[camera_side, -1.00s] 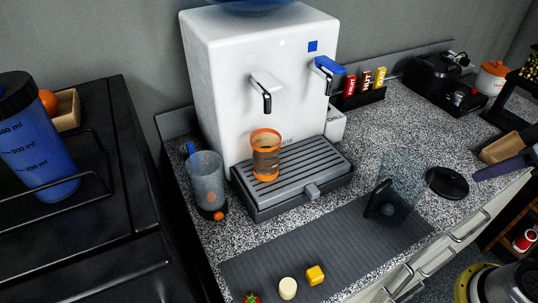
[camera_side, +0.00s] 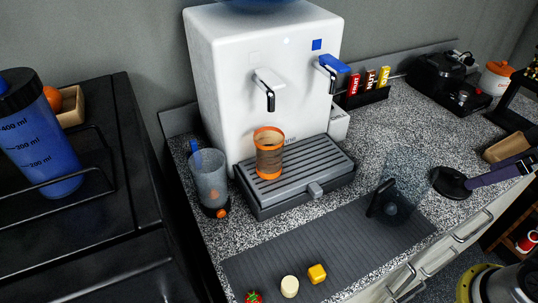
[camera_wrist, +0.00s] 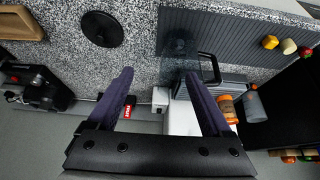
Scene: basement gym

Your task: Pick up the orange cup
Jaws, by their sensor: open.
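The orange cup (camera_side: 268,152) has an orange rim and base with a see-through brownish middle. It stands upright on the grey drip tray (camera_side: 322,156) of the white water dispenser in the side view. It also shows in the wrist view (camera_wrist: 228,108), right of my fingers and partly beyond the right one. My gripper (camera_wrist: 158,73) is open, with two purple fingers apart and nothing between them. In the side view, a purple finger of my gripper (camera_side: 490,178) reaches in from the right edge, well right of the cup.
A clear jug with a black handle (camera_side: 382,197) stands on the dark mat (camera_side: 330,238), between my gripper and the cup. A grey tumbler (camera_side: 209,178) stands left of the tray. The dispenser taps (camera_side: 268,86) overhang the tray. A black disc (camera_side: 449,181) lies near my gripper.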

